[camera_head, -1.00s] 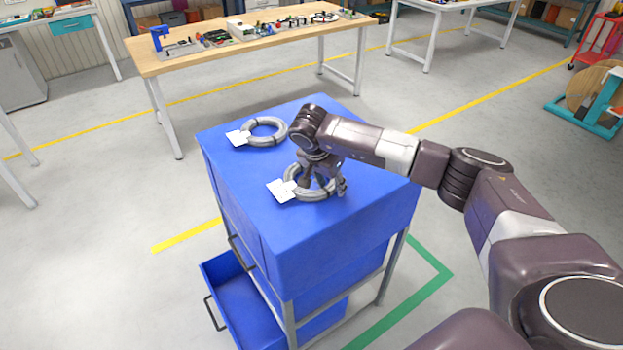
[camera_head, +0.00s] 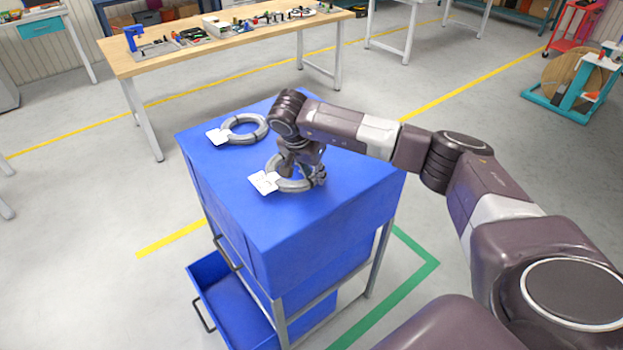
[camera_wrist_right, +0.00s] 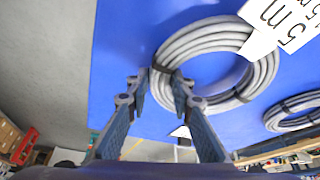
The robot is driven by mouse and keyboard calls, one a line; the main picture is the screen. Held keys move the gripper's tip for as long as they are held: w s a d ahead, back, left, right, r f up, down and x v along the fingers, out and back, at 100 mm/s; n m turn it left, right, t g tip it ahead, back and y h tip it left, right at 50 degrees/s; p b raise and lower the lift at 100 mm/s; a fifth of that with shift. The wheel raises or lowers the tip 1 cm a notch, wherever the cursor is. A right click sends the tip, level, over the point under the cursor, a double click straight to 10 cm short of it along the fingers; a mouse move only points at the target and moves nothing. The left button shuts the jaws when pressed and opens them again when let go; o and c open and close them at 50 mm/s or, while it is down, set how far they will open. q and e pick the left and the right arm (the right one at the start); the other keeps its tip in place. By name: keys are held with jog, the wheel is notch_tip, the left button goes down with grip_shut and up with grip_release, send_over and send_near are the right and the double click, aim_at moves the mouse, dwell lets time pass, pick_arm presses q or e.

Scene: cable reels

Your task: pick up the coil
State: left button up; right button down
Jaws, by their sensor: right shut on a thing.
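A grey coil (camera_head: 292,186) with a white tag (camera_head: 264,182) is on the blue cabinet top (camera_head: 330,210), under my right gripper (camera_head: 305,174). In the right wrist view the fingers of my right gripper (camera_wrist_right: 160,88) straddle one side of the ring of this coil (camera_wrist_right: 195,40) and are shut on it. Its tag (camera_wrist_right: 285,22) there reads "5 m". I cannot tell if the coil is clear of the surface. My left gripper is not in view.
A second grey tagged coil (camera_head: 262,127) lies further back on the cabinet; it also shows in the right wrist view (camera_wrist_right: 284,118). A blue drawer (camera_head: 235,305) stands open below. A wooden workbench (camera_head: 180,62) with parts stands behind. Floor around is mostly clear.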

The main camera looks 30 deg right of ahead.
notch_tip(320, 180, up, 18)
jog(key=b, duration=0.4)
jog(key=shift+r, duration=0.2)
